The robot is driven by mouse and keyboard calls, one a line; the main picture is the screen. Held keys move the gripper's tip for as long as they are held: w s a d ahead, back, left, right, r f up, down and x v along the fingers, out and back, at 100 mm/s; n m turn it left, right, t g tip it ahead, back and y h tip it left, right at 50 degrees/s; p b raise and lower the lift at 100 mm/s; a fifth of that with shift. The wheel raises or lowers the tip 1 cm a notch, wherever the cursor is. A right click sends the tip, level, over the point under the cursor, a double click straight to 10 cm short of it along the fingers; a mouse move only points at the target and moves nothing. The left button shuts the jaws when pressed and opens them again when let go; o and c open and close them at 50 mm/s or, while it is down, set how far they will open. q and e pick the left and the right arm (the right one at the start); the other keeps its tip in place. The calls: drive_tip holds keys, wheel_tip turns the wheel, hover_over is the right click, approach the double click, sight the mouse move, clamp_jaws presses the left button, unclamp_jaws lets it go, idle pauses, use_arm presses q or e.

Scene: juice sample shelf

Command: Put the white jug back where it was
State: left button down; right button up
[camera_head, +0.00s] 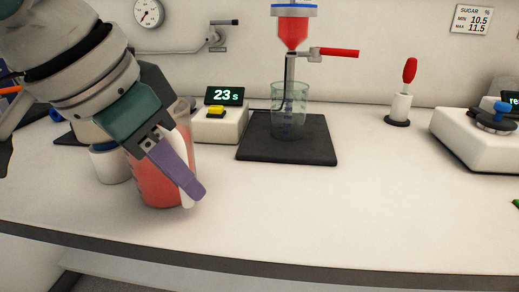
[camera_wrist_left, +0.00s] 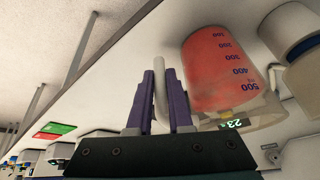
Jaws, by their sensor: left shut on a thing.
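The jug (camera_head: 160,188) is a clear measuring jug with red juice in it and a white handle (camera_head: 186,160). It is upright at the left of the bench; I cannot tell whether its base touches the top. My left gripper (camera_head: 196,188) is shut on the handle with its purple fingers, and the arm hides the upper left of the jug. In the left wrist view, the handle (camera_wrist_left: 160,95) lies between the two fingers (camera_wrist_left: 161,85), and the jug (camera_wrist_left: 218,75) with its blue marks is beside them. My right gripper is not in view.
A white pot (camera_head: 108,165) stands close left of the jug. A timer (camera_head: 222,124) reading 23 s is behind it. A beaker (camera_head: 289,112) stands on a black mat (camera_head: 290,152) under a red funnel (camera_head: 292,30). The front middle of the bench is clear.

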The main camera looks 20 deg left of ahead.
use_arm(q)
drive_tip(key=c, duration=0.8)
unclamp_jaws()
drive_tip(key=shift+c, duration=0.2)
drive_tip(key=shift+r, duration=0.2)
drive_tip(key=p+v, duration=0.4)
drive_tip(key=v, duration=0.8)
drive_tip(key=s+d+f+h, duration=0.1)
drive_tip(key=d+f+h, duration=0.1)
drive_tip(key=d+f, duration=0.55)
drive_tip(key=s+a+f+n+g+y, duration=0.1)
drive_tip(key=s+a+f+n+y, duration=0.1)
drive_tip(key=s+a+f, duration=0.4)
drive_tip(key=s+f+y, duration=0.1)
drive_tip(key=s+f, duration=0.3)
drive_tip(key=shift+f, duration=0.2)
drive_tip(key=shift+s+a, duration=0.1)
